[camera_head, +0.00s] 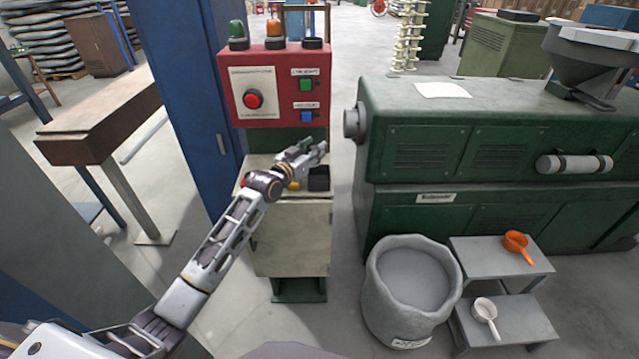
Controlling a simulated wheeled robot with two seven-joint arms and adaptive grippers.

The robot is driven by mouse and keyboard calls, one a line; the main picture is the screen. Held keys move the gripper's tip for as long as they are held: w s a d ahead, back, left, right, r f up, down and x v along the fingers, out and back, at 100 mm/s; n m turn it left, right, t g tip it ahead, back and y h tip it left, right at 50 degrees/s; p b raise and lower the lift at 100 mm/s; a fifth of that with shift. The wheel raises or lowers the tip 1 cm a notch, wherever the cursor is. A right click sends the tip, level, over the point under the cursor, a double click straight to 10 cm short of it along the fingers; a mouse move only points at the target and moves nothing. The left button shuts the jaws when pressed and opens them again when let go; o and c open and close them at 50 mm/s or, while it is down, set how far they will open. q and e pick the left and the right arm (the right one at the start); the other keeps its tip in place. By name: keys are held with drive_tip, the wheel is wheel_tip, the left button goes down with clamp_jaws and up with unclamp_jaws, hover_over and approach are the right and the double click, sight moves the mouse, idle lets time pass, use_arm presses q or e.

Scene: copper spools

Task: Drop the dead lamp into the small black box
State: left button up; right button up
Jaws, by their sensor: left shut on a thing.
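The small black box (319,179) stands at the right of the ledge below the red control panel. My left gripper (318,150) is just above the box, its fingers pointing right. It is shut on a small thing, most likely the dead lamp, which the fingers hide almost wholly. On top of the panel are a green lamp (237,30), an orange lamp (274,29) and a black socket (312,43) with no coloured dome. My right gripper is out of view.
The red panel (290,85) rises behind my gripper, with a blue column (185,80) to its left. A yellow thing (294,185) lies on the ledge left of the box. A green machine (440,140), a grey sack (375,300) and grey steps (500,262) stand at the right.

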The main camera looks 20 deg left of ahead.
use_arm(q)
drive_tip(key=shift+f+b, duration=0.3)
drive_tip(key=shift+f, duration=0.15)
drive_tip(key=o, duration=1.1)
drive_tip(key=shift+r, duration=5)
drive_tip(key=shift+f, duration=0.15)
